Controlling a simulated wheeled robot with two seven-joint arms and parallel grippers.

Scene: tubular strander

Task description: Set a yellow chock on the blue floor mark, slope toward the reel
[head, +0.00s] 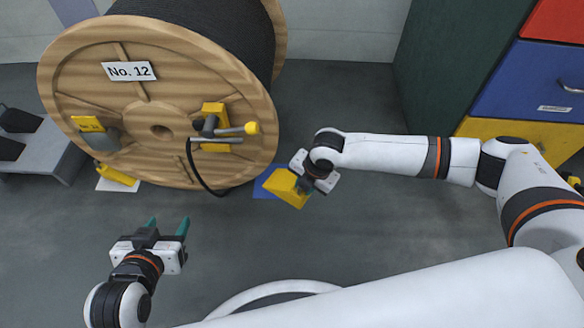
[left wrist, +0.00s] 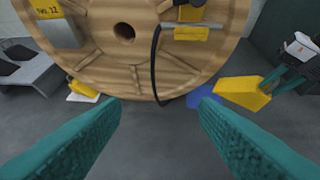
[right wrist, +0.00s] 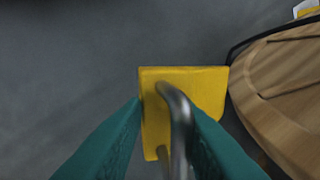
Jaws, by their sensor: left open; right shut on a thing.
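The wooden cable reel (head: 160,140), labelled No. 12, stands upright on the floor. The blue floor mark (head: 264,186) lies by its lower right edge, partly hidden by the yellow chock (head: 287,188). My right gripper (head: 304,186) is shut on the chock's grey metal handle (right wrist: 178,105). The chock is tilted at the mark's right side; I cannot tell whether it touches the floor. In the left wrist view, the chock (left wrist: 243,93) is just right of the blue mark (left wrist: 203,96). My left gripper (head: 168,224) is open and empty in front of the reel.
Another yellow chock (head: 117,175) lies on a white floor mark (head: 112,186) at the reel's left. A drawer cabinet (head: 520,85) stands at right. Front floor is clear.

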